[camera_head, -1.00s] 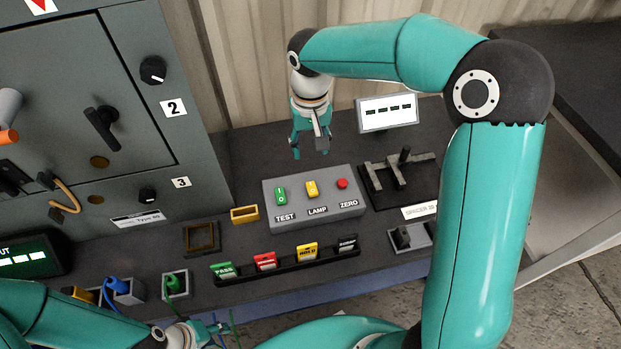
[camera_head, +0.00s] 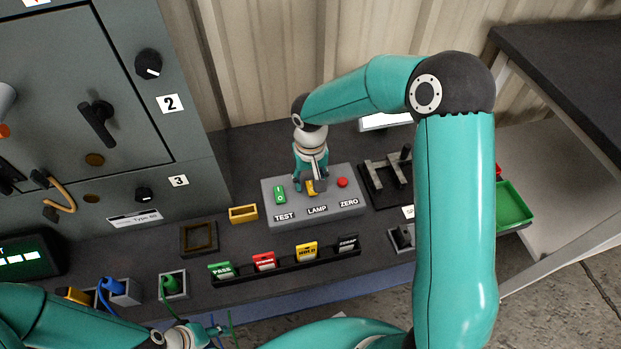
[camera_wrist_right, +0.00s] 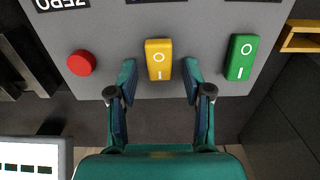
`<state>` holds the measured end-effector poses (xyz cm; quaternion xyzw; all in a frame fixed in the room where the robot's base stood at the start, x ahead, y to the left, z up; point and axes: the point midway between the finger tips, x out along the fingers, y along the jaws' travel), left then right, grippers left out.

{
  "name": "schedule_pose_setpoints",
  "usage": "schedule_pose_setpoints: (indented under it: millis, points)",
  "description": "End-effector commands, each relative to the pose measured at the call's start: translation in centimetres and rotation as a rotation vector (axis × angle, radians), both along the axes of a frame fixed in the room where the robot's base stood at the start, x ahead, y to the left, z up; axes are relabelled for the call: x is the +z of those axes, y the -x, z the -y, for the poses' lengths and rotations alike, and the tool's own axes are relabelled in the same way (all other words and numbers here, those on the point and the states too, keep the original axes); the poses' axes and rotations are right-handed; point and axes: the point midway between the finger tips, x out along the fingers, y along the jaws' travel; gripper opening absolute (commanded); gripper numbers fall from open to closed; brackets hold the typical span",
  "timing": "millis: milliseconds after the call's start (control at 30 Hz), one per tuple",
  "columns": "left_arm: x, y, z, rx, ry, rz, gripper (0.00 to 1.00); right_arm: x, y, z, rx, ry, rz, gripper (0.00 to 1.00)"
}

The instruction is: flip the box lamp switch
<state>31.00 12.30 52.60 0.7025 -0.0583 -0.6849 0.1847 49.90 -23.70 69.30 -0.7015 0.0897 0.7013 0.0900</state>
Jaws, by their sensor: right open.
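The grey control box (camera_head: 350,208) stands on the bench with a green TEST switch (camera_head: 279,194), a yellow LAMP switch (camera_head: 311,188) and a red ZERO button (camera_head: 342,182). My right gripper (camera_head: 309,188) is at the LAMP switch and partly hides it. In the right wrist view the yellow switch (camera_wrist_right: 158,60) lies between the two open fingertips of the gripper (camera_wrist_right: 160,72), with gaps on both sides. I cannot tell how high the tips are above the box. My left gripper (camera_head: 205,334) is low in the head view near green wires; its jaw state is unclear.
The green switch (camera_wrist_right: 241,57) and red button (camera_wrist_right: 81,63) flank the fingers in the wrist view. A lever fixture (camera_head: 385,180) stands right of the box. A row of PASS to SCRAP tags (camera_head: 285,263) lies in front. A cabinet (camera_head: 150,110) rises at left.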

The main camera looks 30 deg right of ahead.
Motion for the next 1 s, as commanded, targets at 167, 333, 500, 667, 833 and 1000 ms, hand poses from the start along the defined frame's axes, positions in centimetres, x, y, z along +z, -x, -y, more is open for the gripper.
schedule_pose_setpoints:
  millis: [167,333,500,667,833,1000]
  points:
    - [0.0,0.0,0.0,0.000,0.000,0.000,0.40,0.0,0.0,0.0,0.000,0.000,-0.001,0.37]
    - [0.0,0.0,0.0,0.000,0.000,0.000,0.40,0.0,0.0,0.0,0.000,0.000,-0.001,0.08]
    - [-0.1,0.0,0.0,0.000,0.000,0.000,0.40,0.0,0.0,0.0,0.000,0.000,0.000,0.00]
    - [-1.5,0.0,0.0,0.000,0.000,0.000,0.40,-0.4,0.1,0.0,-0.001,0.009,0.029,0.00]
    - [-4.7,0.0,0.0,0.000,0.000,0.000,0.40,-0.7,0.2,-0.1,0.001,0.030,0.111,0.00]
    - [-7.7,0.0,0.0,0.000,0.000,0.000,0.40,-0.6,0.4,-0.1,0.002,0.052,0.194,0.00]
